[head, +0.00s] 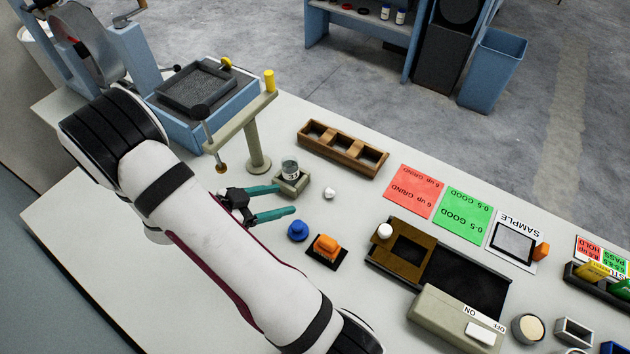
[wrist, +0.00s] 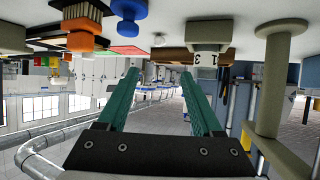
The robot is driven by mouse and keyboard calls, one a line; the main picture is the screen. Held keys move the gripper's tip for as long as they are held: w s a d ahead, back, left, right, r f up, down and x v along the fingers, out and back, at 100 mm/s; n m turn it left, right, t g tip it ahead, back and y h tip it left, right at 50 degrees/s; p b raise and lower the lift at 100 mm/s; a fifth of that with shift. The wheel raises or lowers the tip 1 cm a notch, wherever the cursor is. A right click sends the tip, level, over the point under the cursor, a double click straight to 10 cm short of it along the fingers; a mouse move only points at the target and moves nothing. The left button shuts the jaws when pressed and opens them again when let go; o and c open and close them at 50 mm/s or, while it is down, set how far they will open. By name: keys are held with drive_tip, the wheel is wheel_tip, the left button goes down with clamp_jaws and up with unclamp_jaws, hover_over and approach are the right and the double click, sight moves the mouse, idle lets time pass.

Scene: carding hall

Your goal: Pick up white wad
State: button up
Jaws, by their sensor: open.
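The white wad (head: 329,193) is a small round white lump lying on the pale table, to the right of my gripper in the head view. In the wrist view, which looks upside down, it is a small white spot (wrist: 159,40) beyond the fingertips. My gripper (head: 284,200) has two green fingers spread apart with nothing between them. They point toward the wad and stop short of it. The open fingers also show in the wrist view (wrist: 160,74).
A small square holder with a jar (head: 290,168) stands close beside the upper finger. A blue knob (head: 297,230) and an orange-handled brush (head: 326,246) are near the lower finger. A wooden three-pocket tray (head: 343,148) lies behind the wad. Red and green cards (head: 414,190) lie to the right.

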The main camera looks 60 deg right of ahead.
sight(326, 193)
drive_tip(key=x, duration=1)
drive_tip(key=f+x, duration=0.1)
drive_tip(key=x, duration=0.3)
drive_tip(key=shift+s+f, duration=0.1)
drive_tip(key=shift+f, duration=0.1)
clamp_jaws()
